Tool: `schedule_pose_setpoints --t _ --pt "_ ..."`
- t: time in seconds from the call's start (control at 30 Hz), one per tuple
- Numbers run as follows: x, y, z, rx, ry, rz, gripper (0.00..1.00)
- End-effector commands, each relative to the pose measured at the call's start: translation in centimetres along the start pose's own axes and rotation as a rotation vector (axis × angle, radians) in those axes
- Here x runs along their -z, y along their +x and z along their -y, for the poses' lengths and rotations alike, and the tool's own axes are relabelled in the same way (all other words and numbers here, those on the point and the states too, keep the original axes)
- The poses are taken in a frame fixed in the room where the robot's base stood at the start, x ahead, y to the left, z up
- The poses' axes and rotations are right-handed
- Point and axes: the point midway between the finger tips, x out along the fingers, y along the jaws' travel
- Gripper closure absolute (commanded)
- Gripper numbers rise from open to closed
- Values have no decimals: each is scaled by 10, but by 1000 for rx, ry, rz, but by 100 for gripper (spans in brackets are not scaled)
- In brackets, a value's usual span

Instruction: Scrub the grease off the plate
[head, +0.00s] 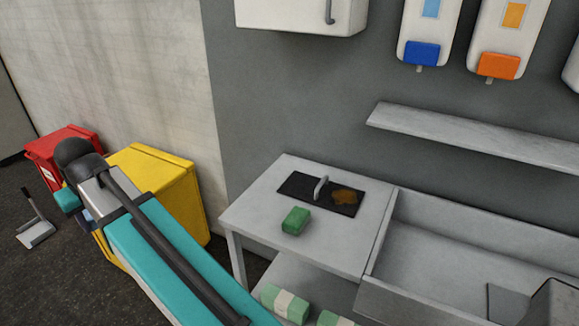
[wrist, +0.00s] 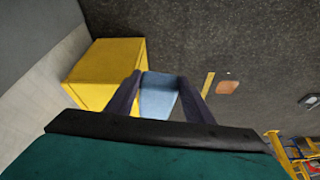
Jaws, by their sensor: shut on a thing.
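The plate (head: 300,186) is a dark flat rectangle on the steel side table, with an upright grey handle (head: 321,188) on it. A brown grease patch (head: 345,196) lies on its right half. A green scrubbing block (head: 295,221) lies on the table in front of the plate, apart from it. My gripper (wrist: 158,98) is shut on a light blue block (wrist: 158,95), which shows between its dark fingers in the wrist view. My arm reaches to the left in the head view, well away from the table, and mostly hides the gripper there.
A yellow bin (head: 163,183) stands beside my arm and a red bin (head: 66,151) behind it. A dustpan (head: 36,232) lies on the floor. A sink basin (head: 440,255) adjoins the table, with green packs (head: 285,303) below. A shelf (head: 470,135) and dispensers (head: 428,35) hang above.

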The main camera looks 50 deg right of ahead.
Motion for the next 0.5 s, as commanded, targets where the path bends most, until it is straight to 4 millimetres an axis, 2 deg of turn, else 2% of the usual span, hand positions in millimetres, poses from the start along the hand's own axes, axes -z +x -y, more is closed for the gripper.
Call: schedule_pose_setpoints --t 0.37,0.5 --pt "0 0 -4 -2 5 0 70" --pt "0 1 -11 -10 24 0 70"
